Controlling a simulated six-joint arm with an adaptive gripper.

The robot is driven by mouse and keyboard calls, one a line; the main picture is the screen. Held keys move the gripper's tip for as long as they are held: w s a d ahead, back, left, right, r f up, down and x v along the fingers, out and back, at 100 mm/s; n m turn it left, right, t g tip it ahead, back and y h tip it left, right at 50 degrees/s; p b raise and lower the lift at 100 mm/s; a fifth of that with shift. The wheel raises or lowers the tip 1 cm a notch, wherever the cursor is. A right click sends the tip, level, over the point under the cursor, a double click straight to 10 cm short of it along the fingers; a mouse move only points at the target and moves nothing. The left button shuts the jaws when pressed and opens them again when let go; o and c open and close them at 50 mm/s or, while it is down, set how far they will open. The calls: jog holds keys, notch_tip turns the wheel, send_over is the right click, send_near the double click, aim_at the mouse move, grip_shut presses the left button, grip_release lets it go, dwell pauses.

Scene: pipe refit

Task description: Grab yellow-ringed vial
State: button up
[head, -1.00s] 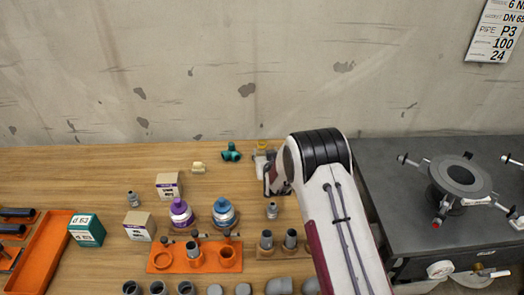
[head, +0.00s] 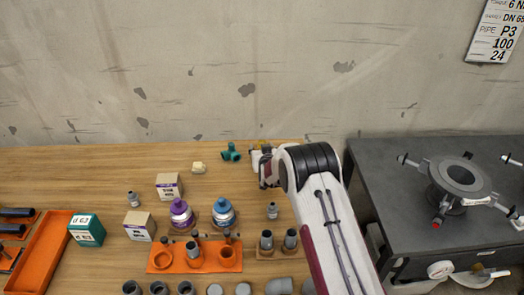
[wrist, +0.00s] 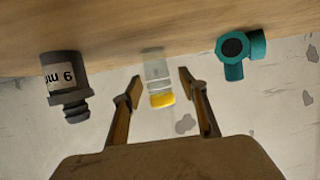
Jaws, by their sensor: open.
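The yellow-ringed vial (wrist: 158,72) is clear, with a yellow band at one end, and shows in the middle of the wrist view. My gripper (wrist: 159,86) is open, with one finger on each side of the vial. Gaps show between the vial and both fingers, so it is not clamped. In the head view my gripper (head: 264,170) is near the back edge of the wooden table, and my own arm hides much of this spot.
A teal tee fitting (wrist: 240,52) lies to the right in the wrist view, and a grey labelled fitting (wrist: 65,82) stands to the left.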

dwell(0.5)
jog(key=c, duration=1.1)
jog(key=shift+c, duration=0.2)
jog(key=shift+r, duration=0.1)
jog(key=shift+r, duration=4.9)
